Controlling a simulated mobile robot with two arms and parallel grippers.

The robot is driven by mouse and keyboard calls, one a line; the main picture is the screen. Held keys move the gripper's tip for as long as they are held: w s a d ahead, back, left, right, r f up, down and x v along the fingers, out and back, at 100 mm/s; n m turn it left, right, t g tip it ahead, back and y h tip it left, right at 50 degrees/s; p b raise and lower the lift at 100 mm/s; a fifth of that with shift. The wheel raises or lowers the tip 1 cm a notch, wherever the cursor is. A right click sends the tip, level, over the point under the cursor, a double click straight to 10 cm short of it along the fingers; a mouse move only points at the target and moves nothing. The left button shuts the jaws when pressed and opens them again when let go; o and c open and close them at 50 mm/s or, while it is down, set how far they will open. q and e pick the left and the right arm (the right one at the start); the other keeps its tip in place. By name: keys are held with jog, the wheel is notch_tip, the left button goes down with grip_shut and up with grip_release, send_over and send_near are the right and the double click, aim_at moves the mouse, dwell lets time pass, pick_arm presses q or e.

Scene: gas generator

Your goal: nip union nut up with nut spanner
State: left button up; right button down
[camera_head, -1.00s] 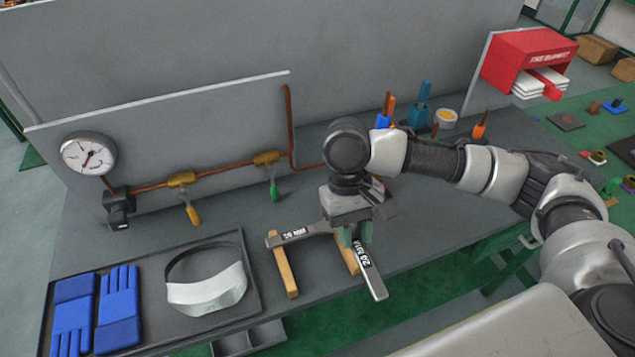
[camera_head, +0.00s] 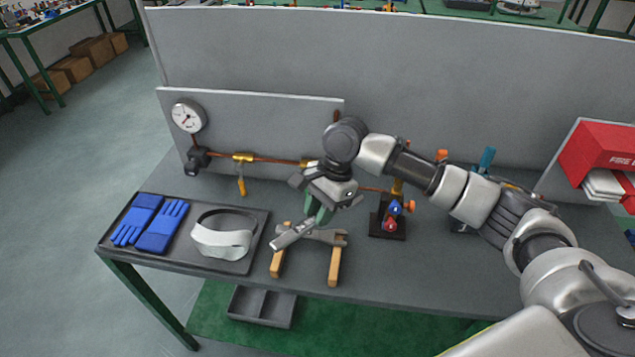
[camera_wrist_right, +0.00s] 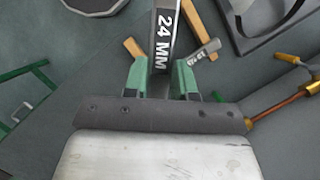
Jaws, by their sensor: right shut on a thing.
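My right gripper (camera_head: 318,212) is shut on the spanner marked 24 MM (camera_head: 289,237). In the wrist view the green fingers (camera_wrist_right: 160,77) stand either side of its dark shank (camera_wrist_right: 163,35). The held spanner is over the wooden rests, tilted toward the front left. A second spanner (camera_head: 326,237) lies across the rests behind it; part of it shows in the wrist view (camera_wrist_right: 206,49). Brass fittings (camera_head: 243,157) sit on the copper pipe along the panel. I cannot tell which part is the union nut; my arm hides some of the pipe. My left gripper is out of view.
Two wooden rests (camera_head: 335,266) stand near the bench's front edge. A tray (camera_head: 262,226) holds blue gloves (camera_head: 163,230) and a visor (camera_head: 222,242) at left. A black-based stand (camera_head: 388,230) with coloured parts is right of the gripper. A gauge (camera_head: 188,115) is on the panel.

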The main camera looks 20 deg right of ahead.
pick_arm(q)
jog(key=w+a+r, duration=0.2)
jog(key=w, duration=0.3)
pick_arm(e)
jog(key=w+d+m+p, duration=0.1)
jog(key=p, duration=0.1)
jog(key=w+d+m+t+p, duration=0.1)
jog(key=d, duration=0.1)
jog(key=w+d+r+m+p, duration=0.1)
jog(key=d+m+p, duration=0.1)
jog(key=shift+w+t+p, duration=0.2)
jog(key=shift+t+p, duration=0.1)
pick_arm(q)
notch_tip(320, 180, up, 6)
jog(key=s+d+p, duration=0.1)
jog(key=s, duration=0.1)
pick_arm(e)
jog(key=shift+d, duration=1.55)
pick_arm(q)
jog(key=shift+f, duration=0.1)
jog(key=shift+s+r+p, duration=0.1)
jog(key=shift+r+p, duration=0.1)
jog(key=shift+p, duration=0.15)
pick_arm(e)
jog(key=shift+d, duration=0.15)
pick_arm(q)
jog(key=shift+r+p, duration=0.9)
pick_arm(e)
jog(key=shift+s+d, duration=0.1)
jog(key=shift+d, duration=1.25)
